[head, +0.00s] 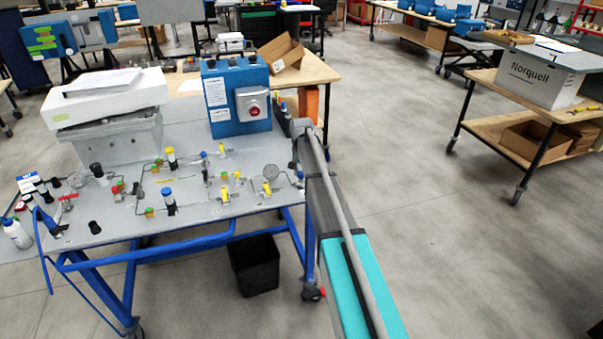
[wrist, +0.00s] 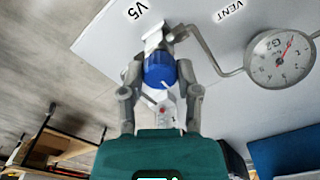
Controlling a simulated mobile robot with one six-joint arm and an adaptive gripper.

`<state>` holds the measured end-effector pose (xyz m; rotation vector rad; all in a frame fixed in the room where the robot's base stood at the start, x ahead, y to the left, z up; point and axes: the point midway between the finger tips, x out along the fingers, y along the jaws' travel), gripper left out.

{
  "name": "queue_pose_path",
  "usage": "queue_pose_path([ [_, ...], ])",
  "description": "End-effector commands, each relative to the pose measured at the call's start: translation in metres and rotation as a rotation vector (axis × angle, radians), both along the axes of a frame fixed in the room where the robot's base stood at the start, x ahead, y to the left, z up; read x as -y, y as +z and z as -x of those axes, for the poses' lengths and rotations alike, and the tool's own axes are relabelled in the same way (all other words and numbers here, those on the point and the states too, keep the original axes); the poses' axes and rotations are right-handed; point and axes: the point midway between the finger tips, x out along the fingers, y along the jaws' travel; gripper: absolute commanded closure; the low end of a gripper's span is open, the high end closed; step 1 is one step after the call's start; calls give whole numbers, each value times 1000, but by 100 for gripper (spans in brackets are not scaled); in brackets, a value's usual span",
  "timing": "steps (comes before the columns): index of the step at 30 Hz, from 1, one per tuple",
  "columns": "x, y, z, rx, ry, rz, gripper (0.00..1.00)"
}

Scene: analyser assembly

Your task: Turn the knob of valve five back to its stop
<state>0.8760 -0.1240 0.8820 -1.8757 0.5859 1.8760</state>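The blue knob (wrist: 160,70) of valve five is in the upper middle of the wrist view, with a pale line on its near face. The V5 label (wrist: 138,11) is printed on the pale panel just beyond it. My gripper (wrist: 160,74) has one finger on each side of the knob, and the fingertips appear to press against it. The exact contact is hard to see at this size. In the head view my arm reaches over the right edge of the bench, and I cannot make out the knob or the fingers there.
The gauge G2 (wrist: 281,59) and its bent pipe (wrist: 212,55) stand right of the knob. In the head view, the bench panel (head: 228,209) carries several other valves. A blue control box (head: 236,95) stands behind. The floor at right is open.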

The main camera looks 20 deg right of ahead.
Motion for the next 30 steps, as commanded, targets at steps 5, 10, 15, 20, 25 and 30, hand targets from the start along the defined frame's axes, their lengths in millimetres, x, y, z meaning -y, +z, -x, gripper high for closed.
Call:
queue_pose_path([
  [5,0,0,0,0,1,0,24],
  [10,0,0,0,0,1,0,24],
  [15,0,0,0,0,2,0,24],
  [20,0,0,0,0,13,0,24],
  [25,0,0,0,0,57,0,24],
  [30,0,0,0,0,138,0,24],
])
